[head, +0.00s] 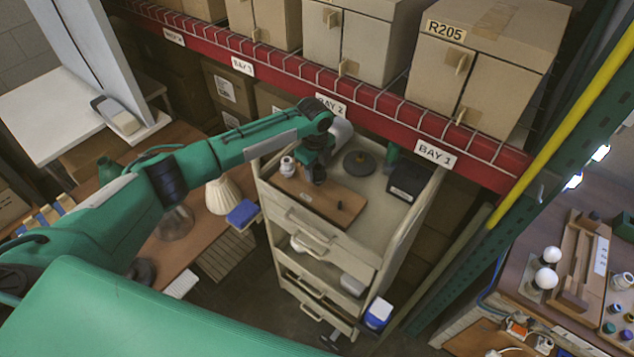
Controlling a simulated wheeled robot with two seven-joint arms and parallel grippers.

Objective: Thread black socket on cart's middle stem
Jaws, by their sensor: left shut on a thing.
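The cart (395,222) stands at the middle of the view, a brown board (330,206) on its top tray. My left gripper (317,180) reaches in from the left and points down over the middle of the board. It is shut on a small dark piece, apparently the black socket, mostly hidden by the fingers. The middle stem is hidden under the gripper, so I cannot tell whether the socket touches it. A white fitting (287,168) stands at the board's left end. A small black stub (342,215) stands toward its right end. My right gripper is not in view.
A dark round base (359,163) and a black box (406,181) share the cart top. A red shelf beam (380,105) with boxes runs behind. A table with a cream lampshade (221,197) is at left, a workbench with bulbs (545,277) at right.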

